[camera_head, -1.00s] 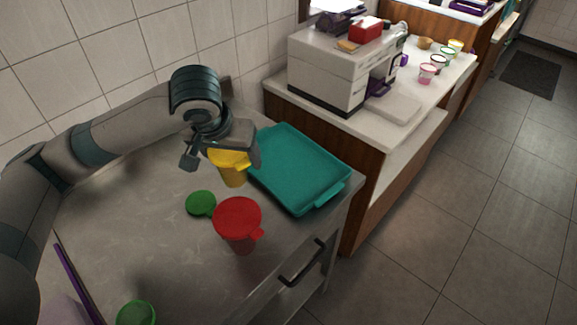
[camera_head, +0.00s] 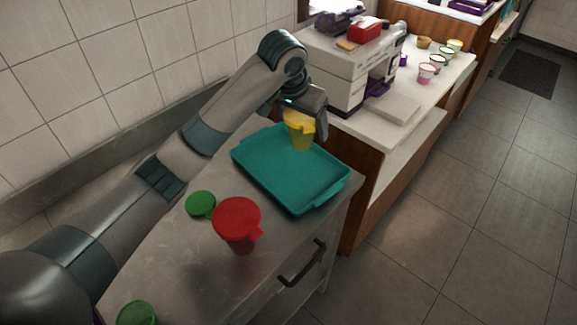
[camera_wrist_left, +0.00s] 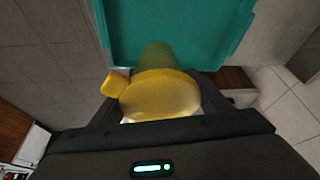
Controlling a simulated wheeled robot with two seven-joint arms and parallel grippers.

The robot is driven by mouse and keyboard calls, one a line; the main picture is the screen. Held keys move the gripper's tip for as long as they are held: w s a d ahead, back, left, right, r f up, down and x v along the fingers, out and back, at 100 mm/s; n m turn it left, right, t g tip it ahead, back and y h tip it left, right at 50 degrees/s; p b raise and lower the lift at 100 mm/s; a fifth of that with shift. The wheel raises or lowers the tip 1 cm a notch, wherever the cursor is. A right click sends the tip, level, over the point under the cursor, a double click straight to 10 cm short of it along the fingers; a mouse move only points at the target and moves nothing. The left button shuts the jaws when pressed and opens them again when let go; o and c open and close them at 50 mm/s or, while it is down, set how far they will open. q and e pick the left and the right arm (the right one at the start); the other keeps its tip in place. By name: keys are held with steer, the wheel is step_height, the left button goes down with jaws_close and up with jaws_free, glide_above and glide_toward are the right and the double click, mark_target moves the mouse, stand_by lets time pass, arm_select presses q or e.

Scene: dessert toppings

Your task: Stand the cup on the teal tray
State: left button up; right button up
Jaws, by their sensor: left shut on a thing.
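A yellow lidded cup (camera_head: 300,134) is held upright in my left gripper (camera_head: 304,118), which is shut on it. In the head view it appears over the far right part of the teal tray (camera_head: 262,178). The cup also shows in the left wrist view (camera_wrist_left: 160,96), with the teal tray (camera_wrist_left: 185,25) beyond it. The tray is empty and lies flat on the metal counter. I cannot tell exactly how high the cup's base is above the tray. My right gripper is not in view.
A red lidded cup (camera_head: 238,222) stands in front of the tray. A green lid (camera_head: 201,204) lies left of it, and a green cup (camera_head: 137,313) stands at the counter's near end. A white machine (camera_head: 345,65) stands on the counter beyond.

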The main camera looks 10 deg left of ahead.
arm_select(q)
steer(key=shift+w+d+f, duration=0.1)
steer(key=shift+d, duration=0.1)
steer(key=shift+a, duration=0.1)
steer(key=shift+w+a+f, duration=0.15)
steer(key=shift+w+a, duration=0.05)
steer(key=w+a+f+p, duration=0.4)
steer(key=w+a+f, duration=0.2)
steer(key=a, duration=0.3)
steer(key=shift+w+f, duration=0.15)
steer(key=shift+f, duration=0.2)
steer(key=shift+f, duration=0.1)
